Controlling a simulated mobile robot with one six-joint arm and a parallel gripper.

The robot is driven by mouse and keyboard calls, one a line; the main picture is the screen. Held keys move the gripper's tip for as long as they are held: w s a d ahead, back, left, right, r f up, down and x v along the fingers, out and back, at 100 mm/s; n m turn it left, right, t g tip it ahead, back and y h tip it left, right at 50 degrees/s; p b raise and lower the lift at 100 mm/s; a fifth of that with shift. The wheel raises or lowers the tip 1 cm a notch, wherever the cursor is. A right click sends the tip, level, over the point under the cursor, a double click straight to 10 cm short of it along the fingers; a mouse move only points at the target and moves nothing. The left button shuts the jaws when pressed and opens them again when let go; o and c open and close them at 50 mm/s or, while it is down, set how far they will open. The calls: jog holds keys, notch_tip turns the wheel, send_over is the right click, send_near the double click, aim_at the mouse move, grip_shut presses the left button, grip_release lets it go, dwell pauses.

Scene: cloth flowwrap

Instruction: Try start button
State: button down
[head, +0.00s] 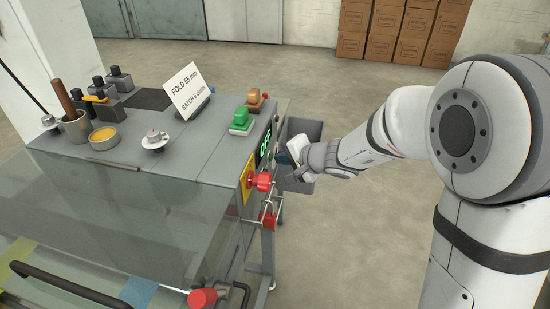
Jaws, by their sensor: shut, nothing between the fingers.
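The grey machine (195,168) has a control panel on its right side. A dark display (264,146) there shows green characters, apparently "OFF". A red mushroom button (262,181) on a yellow plate (247,178) sits below and left of the display. My gripper (283,160) is shut and empty at the panel, just right of the display. The panel is seen at a steep angle, and I cannot tell whether the fingertips touch it. I cannot clearly make out the start button; my gripper hides part of that area.
A sign reading "FOLD 55 mm" (187,90) stands on the machine top near green (241,121) and brown (257,99) blocks. A grey bin (304,130) is behind my gripper. A red knob (202,298) is at the front.

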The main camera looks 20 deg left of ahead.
jog(key=shift+d, duration=0.65)
jog(key=shift+d, duration=0.1)
jog(key=d, duration=0.2)
jog(key=d+b, duration=0.1)
jog(key=d, duration=0.2)
jog(key=shift+w, duration=0.2)
jog(key=shift+a, duration=0.1)
dwell(0.4)
jog(key=s+d+r+n+g+h, duration=0.1)
jog(key=s+d+h, duration=0.4)
jog(key=s+d, duration=0.6)
jog(key=s+d+r+n+g+h, duration=0.1)
jog(key=s+d+h, duration=0.4)
jog(key=s+d, duration=0.7)
jog(key=d+n+g, duration=0.1)
jog(key=n, duration=0.1)
jog(key=shift+d+n, duration=0.3)
jog(key=shift+n, duration=0.1)
